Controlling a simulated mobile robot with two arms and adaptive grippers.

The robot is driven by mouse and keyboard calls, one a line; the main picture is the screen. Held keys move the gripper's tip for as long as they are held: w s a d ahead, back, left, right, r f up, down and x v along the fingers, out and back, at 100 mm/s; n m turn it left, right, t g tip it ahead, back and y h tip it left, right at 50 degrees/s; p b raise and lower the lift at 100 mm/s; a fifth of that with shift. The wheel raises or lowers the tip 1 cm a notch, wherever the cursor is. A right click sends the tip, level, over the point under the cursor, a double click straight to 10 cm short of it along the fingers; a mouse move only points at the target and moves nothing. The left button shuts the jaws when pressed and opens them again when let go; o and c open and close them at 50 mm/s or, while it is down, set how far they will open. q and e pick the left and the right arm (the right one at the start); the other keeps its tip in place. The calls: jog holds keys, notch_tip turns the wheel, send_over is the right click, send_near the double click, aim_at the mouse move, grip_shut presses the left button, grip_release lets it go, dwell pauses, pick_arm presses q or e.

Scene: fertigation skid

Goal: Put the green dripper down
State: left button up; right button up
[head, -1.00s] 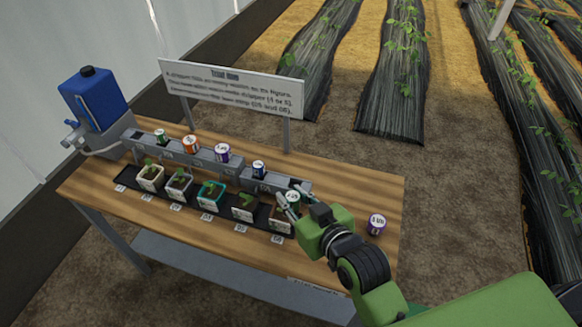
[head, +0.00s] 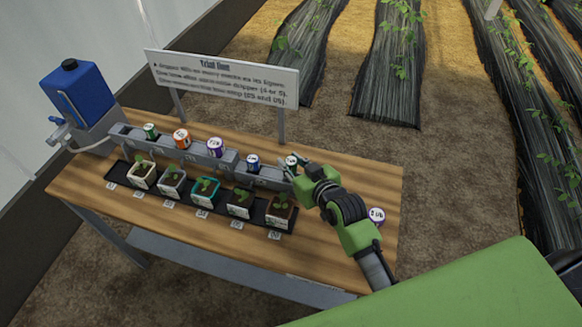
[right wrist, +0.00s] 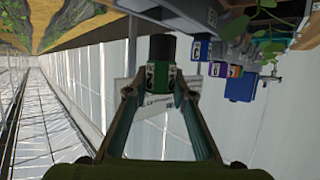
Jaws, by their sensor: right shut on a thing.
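My right gripper (head: 289,168) is shut on a green dripper (head: 291,160) at the right end of the grey rail. The right wrist view shows this dripper (right wrist: 162,75) between the two fingertips, its dark end pointing away from me. Whether it touches the rail cannot be told, as the fingers cover the spot. Another green dripper (head: 151,131) sits at the rail's left end. My left gripper is not in view.
Orange (head: 182,138), purple (head: 214,147) and blue (head: 253,162) drippers sit along the rail (head: 165,148). Several potted seedlings stand in a black tray (head: 120,172) in front. Another purple dripper (head: 377,215) stands on the table's right. A sign (head: 222,80) stands behind.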

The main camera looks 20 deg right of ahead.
aim_at(295, 174)
jog(key=shift+w+d+f, duration=0.1)
jog(key=shift+w+f, duration=0.3)
jog(key=shift+f, duration=0.05)
notch_tip(295, 174, down, 3)
jog(key=shift+w+p, duration=0.15)
jog(key=shift+p, duration=0.3)
jog(key=shift+f, duration=0.2)
jog(key=shift+f, duration=0.2)
jog(key=o, duration=0.9)
jog(key=shift+r, duration=0.1)
